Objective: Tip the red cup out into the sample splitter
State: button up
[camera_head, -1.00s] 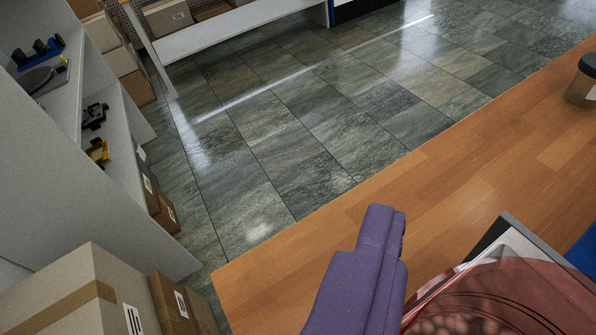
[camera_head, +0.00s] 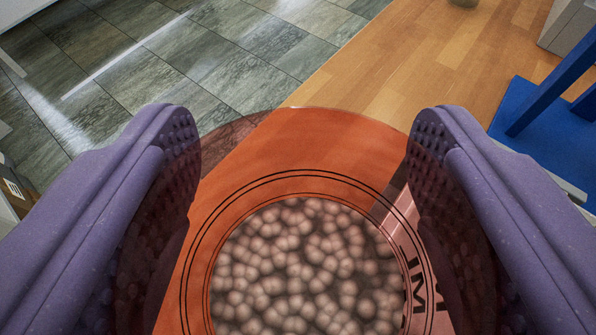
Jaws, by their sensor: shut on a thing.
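The red cup (camera_head: 285,160) is see-through and fills the lower middle of the view. Pale round pellets (camera_head: 305,270) lie inside it, seen through the open top. My gripper (camera_head: 305,145) has a purple ridged finger on each side of the cup and is shut on it. Dark lettering shows on the cup's right wall. A blue frame (camera_head: 555,100) on a blue base stands on the table at the right; I cannot tell whether it is part of the sample splitter.
The wooden table (camera_head: 425,60) runs behind the cup and is largely clear there. A grey box-like thing (camera_head: 565,25) is at the upper right corner, and a small round object (camera_head: 463,2) is cut off at the top. Grey tiled floor (camera_head: 230,60) lies beyond the table's left edge.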

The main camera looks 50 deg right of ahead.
aim_at(428, 236)
jog(key=shift+s+f+b, duration=0.4)
jog(key=shift+f+b, duration=0.05)
jog(key=shift+f, duration=0.4)
jog(key=shift+a, duration=0.1)
jog(key=shift+c, duration=0.5)
jog(key=shift+s+d+m, duration=0.25)
jog(key=shift+m, duration=0.25)
jog(key=shift+c, duration=0.8)
jog(key=shift+s+d+f+m+t+y+b, duration=0.1)
jog(key=shift+s+d+m+t+y+b, duration=0.35)
jog(key=shift+m+y+b, duration=0.45)
jog(key=s+m+t+b, duration=0.1)
jog(key=b, duration=0.3)
jog(key=shift+d+m, duration=0.3)
jog(key=shift+d, duration=0.1)
jog(key=shift+s+d+f+m+t+y+b, duration=0.15)
jog(key=shift+m+t+y+b, duration=0.2)
jog(key=shift+b, duration=0.8)
jog(key=m+b, duration=0.1)
jog(key=b, duration=0.2)
jog(key=m+t+b, duration=0.1)
jog(key=b, duration=0.2)
jog(key=shift+s+d+f+y, duration=0.1)
jog(key=shift+s+d+y, duration=0.15)
jog(key=shift+d, duration=0.1)
jog(key=b, duration=0.2)
jog(key=m+b, duration=0.1)
jog(key=b, duration=0.2)
jog(key=shift+d+t+y, duration=0.2)
jog(key=shift+t+y, duration=0.1)
